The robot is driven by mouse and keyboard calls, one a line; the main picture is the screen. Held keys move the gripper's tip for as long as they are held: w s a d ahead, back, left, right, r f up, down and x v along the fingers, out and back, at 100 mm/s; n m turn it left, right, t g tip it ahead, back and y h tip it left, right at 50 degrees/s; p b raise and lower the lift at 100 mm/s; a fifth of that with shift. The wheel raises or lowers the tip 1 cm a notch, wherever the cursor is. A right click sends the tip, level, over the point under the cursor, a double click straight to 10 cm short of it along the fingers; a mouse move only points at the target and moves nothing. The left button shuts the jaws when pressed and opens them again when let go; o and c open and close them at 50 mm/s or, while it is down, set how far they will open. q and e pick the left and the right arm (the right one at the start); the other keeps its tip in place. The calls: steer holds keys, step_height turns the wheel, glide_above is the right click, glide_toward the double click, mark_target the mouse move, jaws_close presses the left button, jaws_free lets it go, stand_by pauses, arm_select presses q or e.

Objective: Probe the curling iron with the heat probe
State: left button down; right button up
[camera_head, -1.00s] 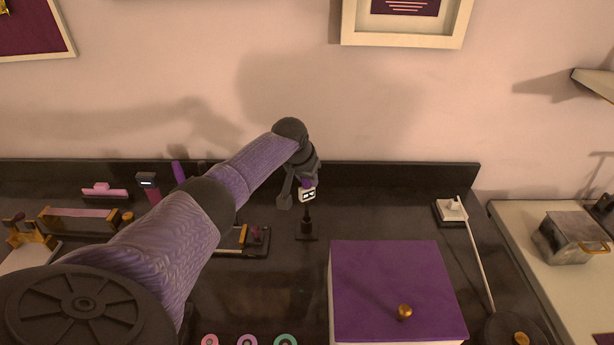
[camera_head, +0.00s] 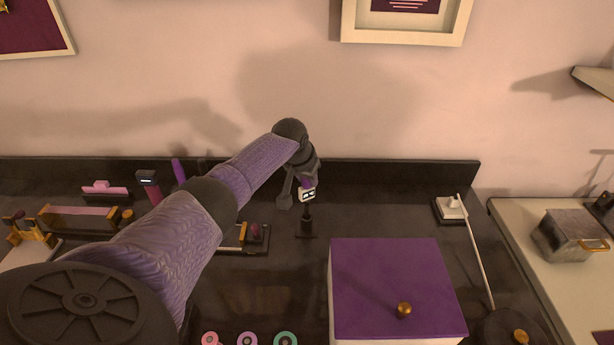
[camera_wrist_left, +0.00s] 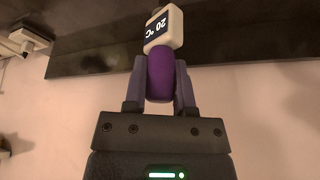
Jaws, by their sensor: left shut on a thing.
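The heat probe has a white head with a small dark screen (camera_head: 307,195) and a purple grip (camera_wrist_left: 160,76). My left gripper (camera_head: 305,183) is shut on the purple grip. In the left wrist view the grip lies between the two fingers (camera_wrist_left: 160,92), and the screen reads 20 °C. A black upright piece with a small foot (camera_head: 306,226) shows just below the head; I cannot tell whether they touch. My right gripper is out of view.
A purple-lidded box with a gold knob (camera_head: 395,285) stands at front right. Several rings (camera_head: 247,339) lie at the front edge. A white switch-like block (camera_head: 452,207) with a long rod is at right.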

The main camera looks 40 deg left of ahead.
arm_select(q)
steer(key=shift+f+b, duration=1.4)
steer(key=shift+f, duration=0.8)
steer(key=shift+c, duration=1.8)
jaws_free()
steer(key=p+v, duration=0.5)
steer(key=v, duration=0.5)
